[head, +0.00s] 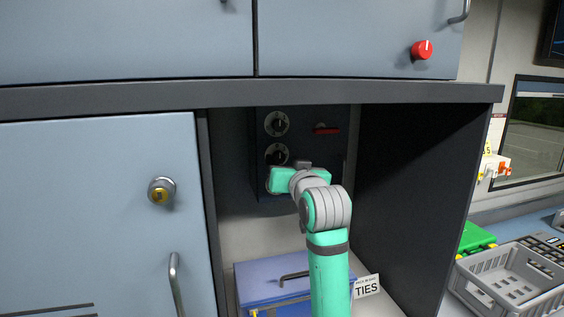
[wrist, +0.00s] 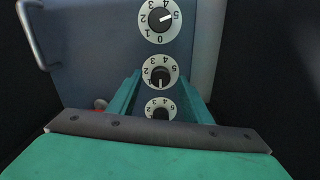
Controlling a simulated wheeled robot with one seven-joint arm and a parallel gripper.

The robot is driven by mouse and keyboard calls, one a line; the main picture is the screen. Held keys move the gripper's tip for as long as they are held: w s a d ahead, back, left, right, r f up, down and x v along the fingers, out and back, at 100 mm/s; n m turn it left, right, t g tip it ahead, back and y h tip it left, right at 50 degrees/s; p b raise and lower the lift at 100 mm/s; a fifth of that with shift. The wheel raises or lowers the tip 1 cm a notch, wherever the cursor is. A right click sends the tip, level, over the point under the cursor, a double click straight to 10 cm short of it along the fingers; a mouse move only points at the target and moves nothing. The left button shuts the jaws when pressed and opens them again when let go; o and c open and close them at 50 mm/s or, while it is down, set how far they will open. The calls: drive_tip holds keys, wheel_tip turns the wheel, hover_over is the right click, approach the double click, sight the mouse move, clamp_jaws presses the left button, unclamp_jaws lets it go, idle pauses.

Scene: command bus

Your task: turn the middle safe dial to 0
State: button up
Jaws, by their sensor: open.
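The dark safe (head: 300,188) stands in the open cupboard bay, with a column of dials. In the head view the upper dial (head: 277,123) and middle dial (head: 277,154) show; my arm hides the rest. The wrist view looks inverted and shows three dials. Its middle dial (wrist: 160,74) has a pale pointer mark facing down in the picture; the digit there is unclear. Another dial (wrist: 160,20) points near 5. My gripper (wrist: 160,80) is open and empty, its teal fingers on either side of the middle dial in the picture; contact cannot be told.
A silver handle (wrist: 38,35) shows on the safe in the wrist view. A blue box (head: 262,285) lies below, beside a TIES card (head: 367,287). Cupboard walls close in on both sides.

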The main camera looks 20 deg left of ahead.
drive_tip(key=v, duration=0.9)
